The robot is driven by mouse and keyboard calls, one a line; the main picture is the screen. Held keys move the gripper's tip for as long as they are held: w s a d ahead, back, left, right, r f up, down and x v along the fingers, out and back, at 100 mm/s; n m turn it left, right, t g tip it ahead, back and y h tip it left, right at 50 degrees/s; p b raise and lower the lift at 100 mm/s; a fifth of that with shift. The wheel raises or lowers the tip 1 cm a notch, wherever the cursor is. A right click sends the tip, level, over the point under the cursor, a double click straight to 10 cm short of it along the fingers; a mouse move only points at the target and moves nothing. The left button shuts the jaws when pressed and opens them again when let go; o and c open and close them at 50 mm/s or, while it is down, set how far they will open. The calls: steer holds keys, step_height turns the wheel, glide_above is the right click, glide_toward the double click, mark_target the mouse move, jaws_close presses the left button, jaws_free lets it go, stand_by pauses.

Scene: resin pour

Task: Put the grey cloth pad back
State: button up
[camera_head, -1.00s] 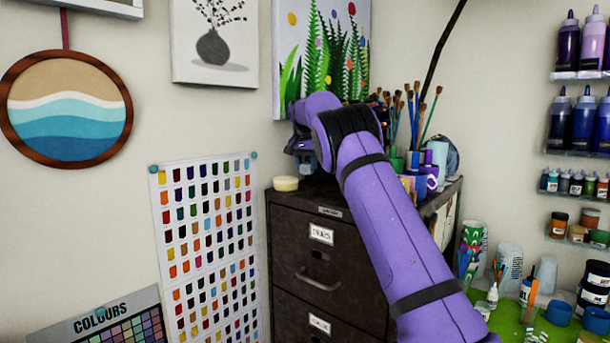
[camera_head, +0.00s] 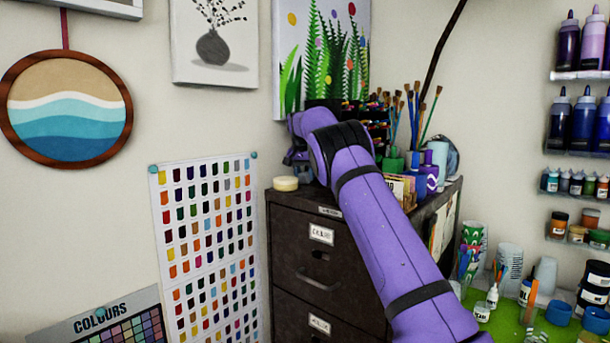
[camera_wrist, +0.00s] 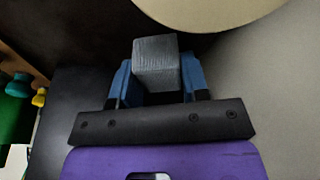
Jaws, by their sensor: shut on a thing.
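The grey cloth pad (camera_wrist: 156,62) is a small grey block with a finely textured surface. In the wrist view it sits between the two blue fingers of my gripper (camera_wrist: 155,82), which is shut on it. Its far end sticks out past the fingertips, over a dark surface. In the head view my gripper (camera_head: 297,162) is at the top of the dark filing cabinet (camera_head: 290,222), just behind the cream round thing. The pad cannot be made out there.
The cream round thing (camera_head: 285,183) stands on the cabinet's front left corner; its edge also shows close ahead in the wrist view (camera_wrist: 205,10). Brushes (camera_head: 412,112), a marker rack (camera_head: 377,125) and purple pots (camera_head: 432,168) crowd the cabinet's right side. The wall is close on the left.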

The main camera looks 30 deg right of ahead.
mark_target(303, 174)
steer(key=shift+f, duration=0.1)
steer(key=o, duration=0.9)
steer(key=v, duration=0.7)
steer(key=shift+a+r, duration=0.1)
steer(key=shift+r, duration=0.25)
steer(key=s+a+r+n+t+y, duration=0.1)
steer(key=s+a+r, duration=0.2)
steer(key=s, duration=0.6)
steer(key=s+a+r+n, duration=0.2)
steer(key=s+a+r, duration=0.1)
steer(key=s, duration=0.5)
steer(key=s+a+r+n+t+y, duration=0.1)
steer(key=s+a+r, duration=0.2)
steer(key=s, duration=0.6)
steer(key=s+a+f+n, duration=0.1)
steer(key=s+a+f, duration=0.2)
steer(key=s, duration=0.7)
steer(key=s+a+f+n+t, duration=0.1)
steer(key=s+a+f, duration=0.3)
steer(key=s+f, duration=0.4)
steer(key=s+a+f+n, duration=0.3)
steer(key=s+a+f, duration=0.1)
steer(key=s, duration=0.9)
steer(key=shift+f+t, duration=0.4)
steer(key=shift+f, duration=0.3)
